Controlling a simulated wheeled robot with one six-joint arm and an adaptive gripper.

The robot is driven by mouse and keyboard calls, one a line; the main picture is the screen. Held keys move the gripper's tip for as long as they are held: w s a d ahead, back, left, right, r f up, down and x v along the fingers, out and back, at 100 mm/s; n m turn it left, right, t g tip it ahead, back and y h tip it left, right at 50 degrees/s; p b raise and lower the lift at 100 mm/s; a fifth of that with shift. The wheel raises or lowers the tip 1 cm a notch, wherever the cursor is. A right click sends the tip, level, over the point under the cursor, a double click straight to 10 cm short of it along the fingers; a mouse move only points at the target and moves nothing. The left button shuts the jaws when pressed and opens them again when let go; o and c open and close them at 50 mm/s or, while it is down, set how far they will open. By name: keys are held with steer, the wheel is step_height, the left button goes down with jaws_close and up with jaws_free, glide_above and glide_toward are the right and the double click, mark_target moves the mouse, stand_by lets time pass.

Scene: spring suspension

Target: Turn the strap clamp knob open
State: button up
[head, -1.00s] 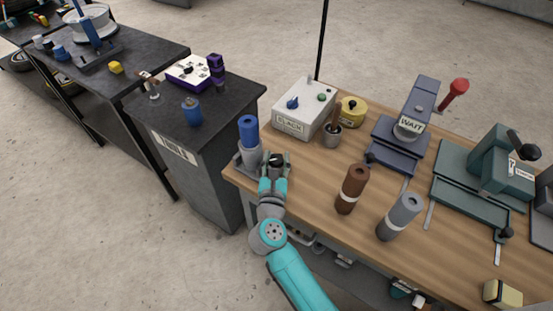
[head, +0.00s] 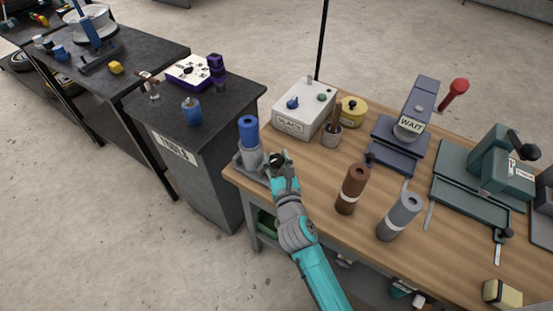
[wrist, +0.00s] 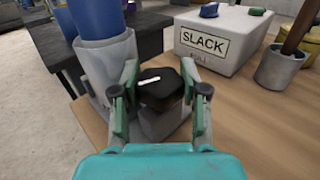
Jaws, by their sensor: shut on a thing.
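The strap clamp knob is a black knob with a white mark on top (wrist: 160,88); it sits on a grey block beside the grey clamp holder. In the head view the dark knob (head: 277,158) shows just right of the holder. My gripper (wrist: 160,97) has a finger on each side of the knob and is shut on it. My gripper also shows in the head view (head: 282,165), reaching in from the front. A blue cylinder (head: 248,130) stands upright in the grey holder (head: 250,158); the holder also shows in the wrist view (wrist: 108,68).
A white box labelled SLACK (head: 303,108) stands behind the knob. A grey cup with a brown handle (head: 331,136) is beside it. Brown (head: 352,185) and grey (head: 402,212) cylinders stand to the right. The wooden table's left edge is close to the holder.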

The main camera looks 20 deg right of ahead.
stand_by(0.4)
steer(key=o, duration=0.9)
steer(key=s+a, duration=0.1)
steer(key=s, duration=1)
steer(key=shift+s+a, duration=0.35)
steer(key=shift+s, duration=0.05)
